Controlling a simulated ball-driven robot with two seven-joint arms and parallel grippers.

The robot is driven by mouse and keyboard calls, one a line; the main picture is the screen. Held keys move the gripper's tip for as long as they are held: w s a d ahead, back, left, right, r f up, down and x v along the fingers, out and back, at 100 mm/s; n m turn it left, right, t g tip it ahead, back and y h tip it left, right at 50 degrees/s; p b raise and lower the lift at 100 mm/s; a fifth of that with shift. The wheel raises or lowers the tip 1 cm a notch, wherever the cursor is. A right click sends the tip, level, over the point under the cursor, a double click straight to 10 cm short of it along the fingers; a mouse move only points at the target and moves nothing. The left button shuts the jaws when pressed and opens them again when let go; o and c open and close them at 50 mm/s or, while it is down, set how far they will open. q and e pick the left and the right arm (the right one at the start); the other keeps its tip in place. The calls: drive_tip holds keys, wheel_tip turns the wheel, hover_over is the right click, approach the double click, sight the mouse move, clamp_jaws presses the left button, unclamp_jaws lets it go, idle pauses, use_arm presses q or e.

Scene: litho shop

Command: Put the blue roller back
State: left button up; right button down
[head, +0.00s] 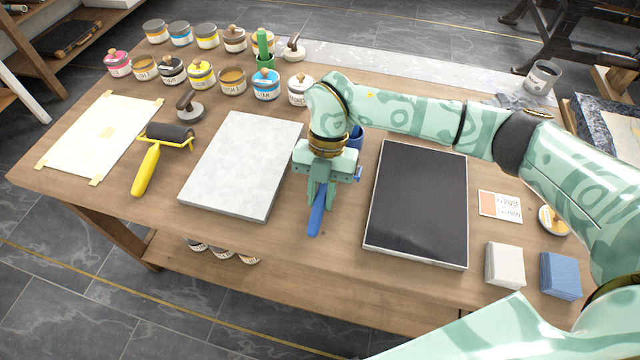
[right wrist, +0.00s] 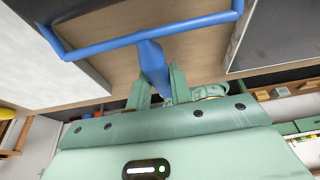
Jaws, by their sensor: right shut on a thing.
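My right gripper (head: 319,198) is shut on the handle of the blue roller (head: 316,222), between the pale slab and the black slab in the head view. The blue handle points toward the table's front edge. In the right wrist view the roller's blue handle and wide wire frame (right wrist: 150,40) show, with the handle between the fingers of the gripper (right wrist: 160,88). The roller's drum is mostly hidden by my arm in the head view and is not clear in the wrist view. My left gripper is not in view.
A pale stone slab (head: 243,165) lies left of the gripper, a black slab (head: 417,205) right. A yellow-handled roller (head: 146,172) lies further left, beside taped paper (head: 103,138). Several ink jars line the back.

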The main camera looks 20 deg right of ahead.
drive_tip(key=shift+f, duration=0.5)
drive_tip(key=shift+f, duration=0.1)
drive_tip(key=c, duration=1.2)
unclamp_jaws()
drive_tip(key=shift+o, duration=0.2)
drive_tip(key=p+v, duration=0.3)
drive_tip(key=v, duration=1.3)
drive_tip(key=shift+p, duration=0.35)
